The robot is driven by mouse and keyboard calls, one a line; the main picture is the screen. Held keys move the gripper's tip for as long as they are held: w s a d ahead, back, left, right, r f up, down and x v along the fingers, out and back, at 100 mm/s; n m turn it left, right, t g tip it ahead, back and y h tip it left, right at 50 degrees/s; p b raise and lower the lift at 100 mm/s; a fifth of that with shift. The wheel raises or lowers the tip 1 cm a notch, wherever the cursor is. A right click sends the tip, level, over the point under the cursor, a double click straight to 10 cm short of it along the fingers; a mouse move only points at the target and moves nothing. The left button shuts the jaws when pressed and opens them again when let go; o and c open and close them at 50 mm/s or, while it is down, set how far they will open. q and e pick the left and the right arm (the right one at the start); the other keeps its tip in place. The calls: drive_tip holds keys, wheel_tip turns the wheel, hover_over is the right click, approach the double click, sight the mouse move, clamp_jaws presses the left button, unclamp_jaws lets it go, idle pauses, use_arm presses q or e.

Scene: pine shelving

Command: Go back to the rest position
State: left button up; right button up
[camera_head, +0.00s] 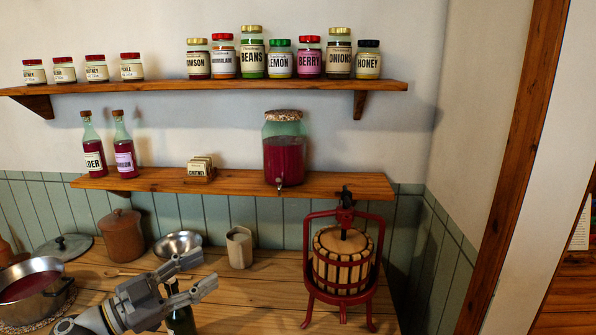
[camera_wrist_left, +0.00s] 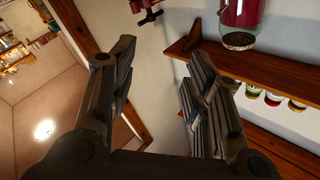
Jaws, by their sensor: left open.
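My left gripper (camera_head: 196,275) comes in from the lower left in the head view, over the wooden counter (camera_head: 265,288). Its fingers are spread apart with nothing between them. In the left wrist view the two open fingers (camera_wrist_left: 160,95) frame bare wall and a wooden post. A dark bottle (camera_head: 182,322) shows just below the gripper, partly hidden by it; I cannot tell whether they touch. My right gripper is in neither view.
A red fruit press (camera_head: 342,262) stands on the counter's right. A mug (camera_head: 239,247), metal bowl (camera_head: 178,245), brown crock (camera_head: 123,235) and pot (camera_head: 32,288) stand behind and left. The lower shelf (camera_head: 235,183) holds bottles and a large jar (camera_head: 284,150); the upper shelf (camera_head: 165,88) holds jars.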

use_arm(q)
drive_tip(key=s+a+f+n+t+y, duration=0.1)
drive_tip(key=s+a+f+n+y, duration=0.1)
drive_tip(key=s+f+n+y, duration=0.4)
drive_tip(key=s+a+f+n+t+y, duration=0.1)
drive_tip(key=a+f+n+y, duration=0.2)
drive_tip(key=f+n+y, duration=0.7)
drive_tip(key=s+d+f+m+g, duration=0.1)
drive_tip(key=s+f+g, duration=0.35)
drive_tip(key=s, duration=0.35)
drive_tip(key=s+d+f+m+g+h, duration=0.1)
drive_tip(key=s+d+f+g, duration=0.15)
drive_tip(key=s+f, duration=0.45)
drive_tip(key=s+f+m+g, duration=0.1)
drive_tip(key=s+f+g, duration=0.25)
drive_tip(key=s, duration=0.65)
wheel_tip(320, 180, down, 24)
drive_tip(key=g, duration=0.2)
drive_tip(key=s+a+f, duration=0.2)
drive_tip(key=s+f, duration=1.5)
drive_tip(key=s, duration=0.1)
drive_tip(key=shift+a+g, duration=0.4)
drive_tip(key=shift+g, duration=0.05)
